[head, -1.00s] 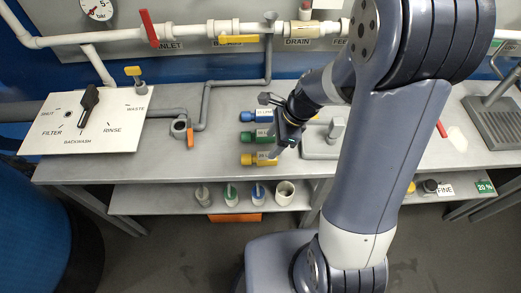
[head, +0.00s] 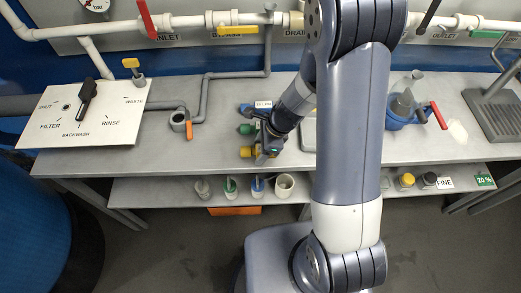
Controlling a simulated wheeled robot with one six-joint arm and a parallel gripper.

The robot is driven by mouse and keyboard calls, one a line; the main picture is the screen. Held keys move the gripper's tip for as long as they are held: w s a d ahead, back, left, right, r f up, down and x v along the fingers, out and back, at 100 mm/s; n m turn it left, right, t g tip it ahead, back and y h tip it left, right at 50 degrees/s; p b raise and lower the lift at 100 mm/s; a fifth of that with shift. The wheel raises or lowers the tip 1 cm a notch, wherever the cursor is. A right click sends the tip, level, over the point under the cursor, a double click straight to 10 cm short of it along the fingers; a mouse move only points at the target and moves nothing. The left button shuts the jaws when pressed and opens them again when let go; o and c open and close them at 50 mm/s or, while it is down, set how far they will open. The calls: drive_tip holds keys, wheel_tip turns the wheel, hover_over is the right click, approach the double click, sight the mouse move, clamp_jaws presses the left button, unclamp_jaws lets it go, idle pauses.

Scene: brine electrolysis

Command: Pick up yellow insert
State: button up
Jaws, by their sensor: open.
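The yellow insert (head: 246,152) lies on the grey bench near its front edge, below a green insert (head: 246,129) and a blue insert (head: 246,108) in a column. My gripper (head: 262,155) is open and over the right part of the yellow insert. The gripper hides that part, so I cannot tell whether the fingers touch it or stand around it. My gripper also partly covers the green insert.
A grey pipe with an orange-handled fitting (head: 189,130) stands left of the inserts. A blue filter housing (head: 397,118) with a red handle is at right. Small bottles and a white cup (head: 285,185) stand on the lower shelf. The bench between fitting and inserts is clear.

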drive_tip(key=shift+c, duration=0.5)
drive_tip(key=c, duration=1)
